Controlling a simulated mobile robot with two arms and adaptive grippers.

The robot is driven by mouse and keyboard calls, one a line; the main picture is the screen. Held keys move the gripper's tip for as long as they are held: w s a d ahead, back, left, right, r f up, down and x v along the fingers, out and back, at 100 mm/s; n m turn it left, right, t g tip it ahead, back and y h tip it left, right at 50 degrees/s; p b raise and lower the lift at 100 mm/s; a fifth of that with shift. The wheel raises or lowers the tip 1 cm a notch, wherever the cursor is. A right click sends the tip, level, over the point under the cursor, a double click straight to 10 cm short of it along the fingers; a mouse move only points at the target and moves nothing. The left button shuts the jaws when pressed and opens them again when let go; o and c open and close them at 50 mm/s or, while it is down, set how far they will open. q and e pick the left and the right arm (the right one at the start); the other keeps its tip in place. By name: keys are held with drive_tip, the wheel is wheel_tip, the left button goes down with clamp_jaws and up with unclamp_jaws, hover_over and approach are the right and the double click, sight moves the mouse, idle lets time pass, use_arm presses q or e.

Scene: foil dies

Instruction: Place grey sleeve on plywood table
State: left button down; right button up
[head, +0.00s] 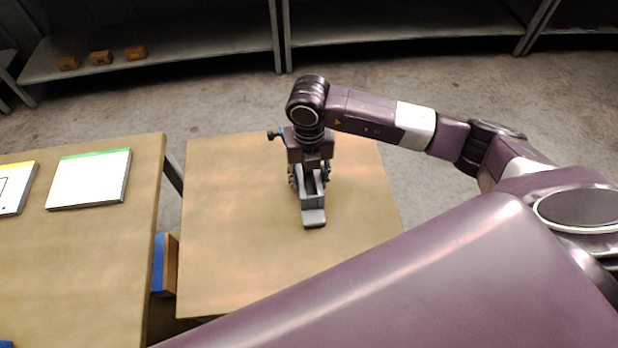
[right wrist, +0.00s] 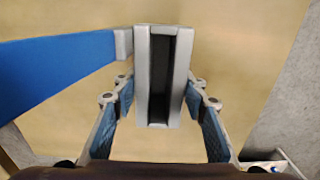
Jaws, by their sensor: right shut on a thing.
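The grey sleeve (head: 314,216) is in my right gripper (head: 310,183), above or on the plywood table (head: 235,240) in the middle of the head view. In the right wrist view the sleeve (right wrist: 143,100) is a grey block with a long dark slot, between the two blue-padded fingers of my right gripper (right wrist: 160,105). The fingers are shut on its sides. I cannot tell whether its underside touches the tabletop. My left gripper is not in view.
A second wooden table (head: 95,255) stands at the left with a green-edged white panel (head: 90,180) on it. A blue-and-wood block (head: 165,265) is between the tables. Shelves (head: 150,60) line the back. A blue bar (right wrist: 55,70) reaches beside the sleeve. The middle table's left part is clear.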

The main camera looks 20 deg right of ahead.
drive_tip(key=o, duration=1.4)
drive_tip(key=shift+f, duration=0.1)
drive_tip(key=shift+c, duration=0.2)
drive_tip(key=shift+r, duration=0.3)
drive_tip(key=shift+w+r, duration=0.1)
drive_tip(key=shift+r, duration=0.3)
wheel_tip(320, 180, up, 11)
drive_tip(key=b, duration=0.2)
drive_tip(key=shift+b, duration=0.3)
